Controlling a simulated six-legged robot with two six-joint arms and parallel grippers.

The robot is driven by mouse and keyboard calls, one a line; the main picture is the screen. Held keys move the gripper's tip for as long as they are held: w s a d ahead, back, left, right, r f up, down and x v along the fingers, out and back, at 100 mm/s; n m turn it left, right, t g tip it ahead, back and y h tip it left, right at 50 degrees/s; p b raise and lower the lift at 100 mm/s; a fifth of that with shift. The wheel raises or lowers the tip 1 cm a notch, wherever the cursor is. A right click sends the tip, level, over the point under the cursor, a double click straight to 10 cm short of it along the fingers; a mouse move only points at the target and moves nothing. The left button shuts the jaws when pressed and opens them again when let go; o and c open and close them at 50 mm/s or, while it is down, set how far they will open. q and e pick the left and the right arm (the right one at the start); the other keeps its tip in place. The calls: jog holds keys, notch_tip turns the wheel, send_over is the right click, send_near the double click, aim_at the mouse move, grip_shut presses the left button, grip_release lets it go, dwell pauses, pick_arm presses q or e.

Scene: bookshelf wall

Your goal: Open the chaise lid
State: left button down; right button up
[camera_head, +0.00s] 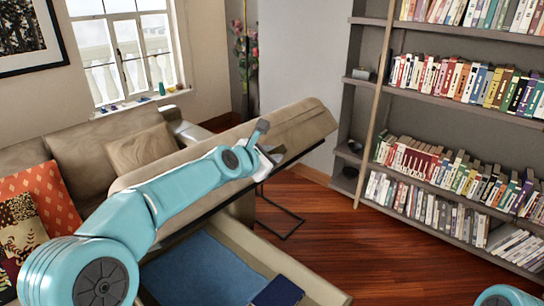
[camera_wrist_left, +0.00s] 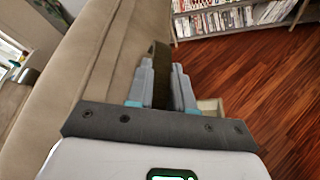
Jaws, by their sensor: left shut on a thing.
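The beige chaise lid (camera_head: 295,120) is raised and tilted above the open storage box (camera_head: 262,248) of the chaise. My left arm reaches across the lid, and my left gripper (camera_head: 268,152) is at its right edge. In the left wrist view the lid (camera_wrist_left: 85,70) fills the left side. There the gripper's grey fingers (camera_wrist_left: 164,78) are shut on a dark strap (camera_wrist_left: 157,62) beside the lid. The strap's lower part is hidden between the fingers. My right gripper is not in view.
Blue cloth (camera_head: 200,270) and a dark blue item (camera_head: 278,291) lie in the box. The sofa (camera_head: 85,165) with cushions stands behind at left. A bookshelf (camera_head: 440,135) with a leaning wooden pole (camera_head: 372,120) stands at right. The wooden floor (camera_head: 345,240) between is clear.

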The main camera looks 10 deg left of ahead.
pick_arm(q)
jog(key=c, duration=1.4)
grip_release()
jog(key=shift+f, duration=0.1)
jog(key=shift+s, duration=0.1)
